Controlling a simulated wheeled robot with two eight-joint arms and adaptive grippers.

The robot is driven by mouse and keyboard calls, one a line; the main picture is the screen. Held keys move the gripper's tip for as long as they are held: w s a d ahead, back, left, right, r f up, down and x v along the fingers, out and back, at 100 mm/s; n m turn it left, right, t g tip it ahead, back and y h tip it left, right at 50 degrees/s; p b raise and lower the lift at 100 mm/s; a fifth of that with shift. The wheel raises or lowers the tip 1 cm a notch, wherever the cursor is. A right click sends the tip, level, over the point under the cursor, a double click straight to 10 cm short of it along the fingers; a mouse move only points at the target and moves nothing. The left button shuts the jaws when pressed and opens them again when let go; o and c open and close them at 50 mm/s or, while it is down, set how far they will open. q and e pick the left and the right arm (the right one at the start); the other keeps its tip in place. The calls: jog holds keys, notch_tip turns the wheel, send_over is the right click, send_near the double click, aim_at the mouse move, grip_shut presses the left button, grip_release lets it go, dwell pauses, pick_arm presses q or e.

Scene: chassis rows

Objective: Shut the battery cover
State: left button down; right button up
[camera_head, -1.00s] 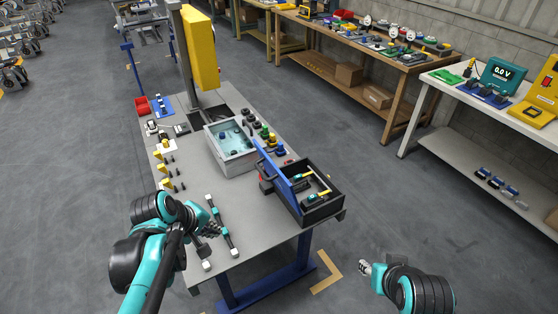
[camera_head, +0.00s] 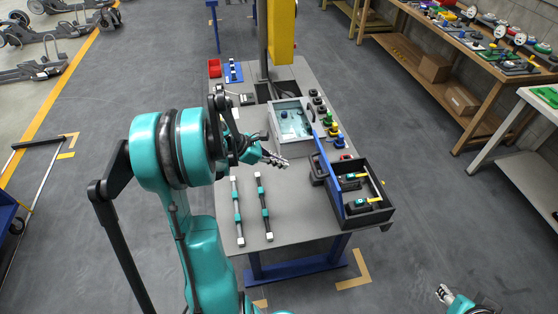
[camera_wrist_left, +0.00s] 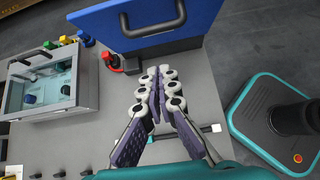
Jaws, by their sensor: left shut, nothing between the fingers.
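A blue cover (camera_head: 328,185) stands raised along the left side of an open black box (camera_head: 378,222) at the table's right edge. In the left wrist view the blue cover (camera_wrist_left: 165,18) fills the top, with a black handle on its face. My left gripper (camera_head: 278,161) is shut and empty, above the table to the left of the cover. In the wrist view its fingertips (camera_wrist_left: 160,72) point toward the cover and look apart from it. My right gripper (camera_head: 443,293) is low at the right, off the table; its jaw state is unclear.
A grey case (camera_head: 313,144) with a clear lid stands beyond my left gripper. Coloured knobs (camera_head: 327,120) line the table's right edge. A red-topped part (camera_wrist_left: 110,60) sits near the cover. Two bars (camera_head: 238,212) lie at the near left. The table's near middle is clear.

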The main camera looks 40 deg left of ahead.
aim_at(322, 177)
pick_arm(q)
jog(key=w+d+f+b, duration=0.2)
jog(key=w+d+f, duration=0.1)
jog(key=w+d, duration=0.2)
jog(key=shift+w, duration=0.5)
jog(key=shift+d, duration=0.1)
